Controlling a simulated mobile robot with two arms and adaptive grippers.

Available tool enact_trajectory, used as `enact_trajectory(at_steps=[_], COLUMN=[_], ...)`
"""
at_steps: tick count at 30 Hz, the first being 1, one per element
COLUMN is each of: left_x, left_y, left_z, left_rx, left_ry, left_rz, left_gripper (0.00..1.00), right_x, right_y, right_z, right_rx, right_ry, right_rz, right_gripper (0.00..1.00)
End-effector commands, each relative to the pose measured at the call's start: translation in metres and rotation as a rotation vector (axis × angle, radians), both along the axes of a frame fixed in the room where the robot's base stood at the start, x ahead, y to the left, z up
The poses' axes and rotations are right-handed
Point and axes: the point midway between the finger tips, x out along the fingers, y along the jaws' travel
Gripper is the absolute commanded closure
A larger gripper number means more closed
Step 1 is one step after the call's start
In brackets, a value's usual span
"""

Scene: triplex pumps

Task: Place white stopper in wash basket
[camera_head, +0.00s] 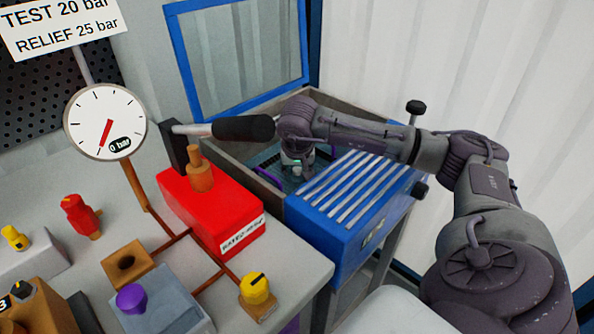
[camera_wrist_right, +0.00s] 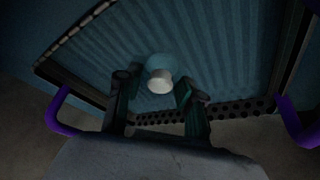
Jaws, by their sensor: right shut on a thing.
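My right gripper (camera_head: 297,162) reaches down into the open wash tank in the head view, and its fingers are partly hidden there. In the right wrist view it is shut on the white stopper (camera_wrist_right: 159,82), which sits between the fingertips with its pale round end showing. The wash basket (camera_wrist_right: 235,108) lies below, with a perforated wall, a ribbed floor and purple handles at both sides. The stopper is over the basket's inside; its height above the floor is hard to tell. In the head view a purple handle (camera_head: 268,178) shows, and most of the basket is hidden. My left gripper is not in view.
The blue tank (camera_head: 335,235) has a slatted top at its near right and a raised, blue-framed lid (camera_head: 245,55) behind. On the bench are a red pump block (camera_head: 215,215), a gauge (camera_head: 105,122) and a black-gripped lever (camera_head: 243,128) reaching toward my arm.

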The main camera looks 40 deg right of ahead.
Motion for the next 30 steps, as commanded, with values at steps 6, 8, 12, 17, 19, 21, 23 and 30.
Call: enact_trajectory(at_steps=[6,8,12,17,19,21,23,30], left_x=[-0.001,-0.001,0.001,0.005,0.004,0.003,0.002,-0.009], left_y=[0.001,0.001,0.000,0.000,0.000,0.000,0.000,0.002], left_z=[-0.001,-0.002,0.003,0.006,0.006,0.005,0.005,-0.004], left_rx=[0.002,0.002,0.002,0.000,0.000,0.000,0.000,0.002], left_ry=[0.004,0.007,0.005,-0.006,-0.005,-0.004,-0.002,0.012], left_rz=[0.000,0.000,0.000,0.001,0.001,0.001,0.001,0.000], left_gripper=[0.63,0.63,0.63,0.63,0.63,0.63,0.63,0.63], right_x=[0.000,0.000,0.000,0.000,0.000,0.000,0.000,-0.003], right_y=[0.000,0.000,0.000,0.000,0.000,0.000,0.000,0.004], right_z=[0.000,-0.001,-0.001,-0.001,-0.001,-0.001,-0.001,0.019], right_rx=[0.000,0.000,0.000,0.000,0.000,0.000,0.000,0.000], right_ry=[-0.001,-0.001,-0.001,-0.001,-0.001,-0.001,-0.001,-0.005], right_rz=[0.000,0.000,0.000,0.000,0.000,0.000,0.000,0.002], right_gripper=[1.00,1.00,0.53,0.38,0.38,0.38,0.38,0.38])
